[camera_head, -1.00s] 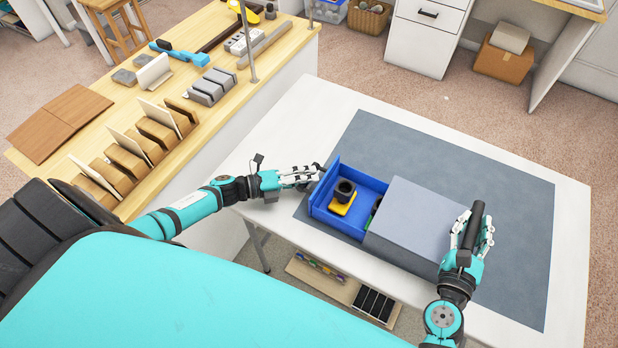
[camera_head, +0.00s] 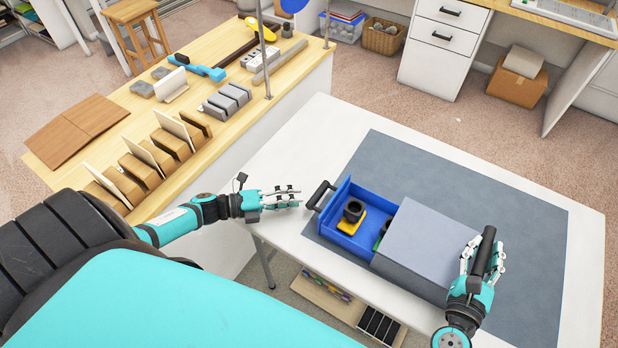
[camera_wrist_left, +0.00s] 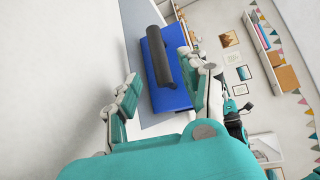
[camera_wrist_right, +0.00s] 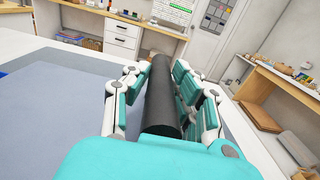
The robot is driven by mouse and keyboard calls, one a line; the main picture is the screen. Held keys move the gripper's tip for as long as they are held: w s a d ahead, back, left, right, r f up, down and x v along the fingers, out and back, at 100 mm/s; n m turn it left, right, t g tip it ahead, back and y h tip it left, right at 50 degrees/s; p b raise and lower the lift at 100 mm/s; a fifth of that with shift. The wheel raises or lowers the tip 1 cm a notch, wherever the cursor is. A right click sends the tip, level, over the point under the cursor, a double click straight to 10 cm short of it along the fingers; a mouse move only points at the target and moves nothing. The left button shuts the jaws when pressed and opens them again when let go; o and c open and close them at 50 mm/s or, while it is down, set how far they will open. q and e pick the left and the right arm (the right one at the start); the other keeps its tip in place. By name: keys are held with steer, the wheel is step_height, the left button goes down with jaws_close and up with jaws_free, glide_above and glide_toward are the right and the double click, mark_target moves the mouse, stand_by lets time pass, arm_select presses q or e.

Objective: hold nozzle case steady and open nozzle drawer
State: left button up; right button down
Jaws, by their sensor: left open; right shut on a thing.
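The nozzle case (camera_head: 424,238) is a grey box on the dark mat. Its blue nozzle drawer (camera_head: 346,226) is pulled out to the left, showing a black round part on a yellow base (camera_head: 351,215) inside. A black handle (camera_head: 319,194) is on the drawer's left end; it also shows in the left wrist view (camera_wrist_left: 157,55). My left gripper (camera_head: 298,198) is open and empty, just left of the handle and apart from it. My right gripper (camera_head: 481,255) is shut on a black bar handle (camera_wrist_right: 160,100) at the case's right end.
The white table (camera_head: 285,185) bears the grey mat (camera_head: 520,215), which is clear behind the case. A wooden bench (camera_head: 215,135) on the left holds slotted wooden racks, grey blocks and a blue tool. White drawers (camera_head: 440,45) stand beyond on the floor.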

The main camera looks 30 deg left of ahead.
arm_select(q)
steer(key=v, duration=0.5)
steer(key=shift+a, duration=0.1)
arm_select(e)
steer(key=shift+s+f, duration=0.1)
steer(key=shift+f, duration=0.25)
steer(key=c, duration=1.4)
jaws_free()
arm_select(q)
steer(key=shift+a, duration=0.1)
arm_select(e)
steer(key=o, duration=0.4)
steer(key=shift+a, duration=0.1)
steer(key=shift+c, duration=0.2)
arm_select(q)
steer(key=shift+w+d, duration=0.1)
steer(key=shift+d, duration=0.15)
arm_select(e)
steer(key=shift+d, duration=0.25)
arm_select(q)
steer(key=shift+a, duration=0.1)
arm_select(e)
steer(key=s, duration=1.1)
steer(key=shift+s, duration=0.35)
steer(key=shift+o, duration=0.3)
